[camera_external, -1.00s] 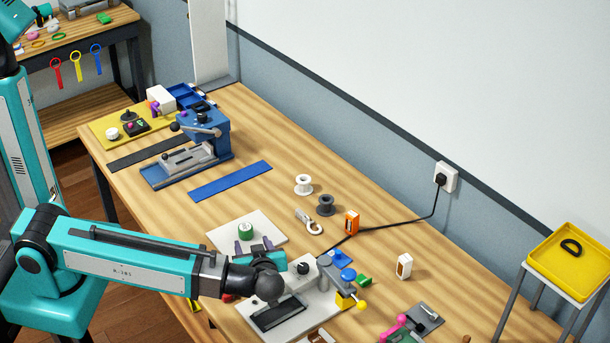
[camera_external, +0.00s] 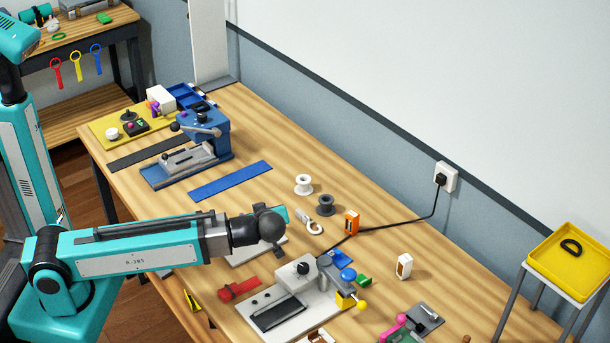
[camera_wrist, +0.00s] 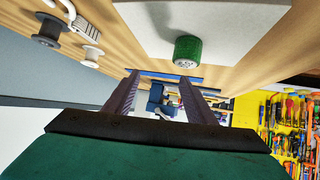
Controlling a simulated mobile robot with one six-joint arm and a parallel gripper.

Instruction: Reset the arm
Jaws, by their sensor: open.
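My gripper shows in the wrist view (camera_wrist: 158,84), its two fingers apart with nothing between them. A green roll (camera_wrist: 187,51) stands on a white plate (camera_wrist: 225,20) in the wrist view, apart from the fingers. In the external view my forearm hides the roll and most of the plate (camera_external: 262,250).
A blue press (camera_external: 205,135) stands at the back left. The right middle of the table is mostly clear.

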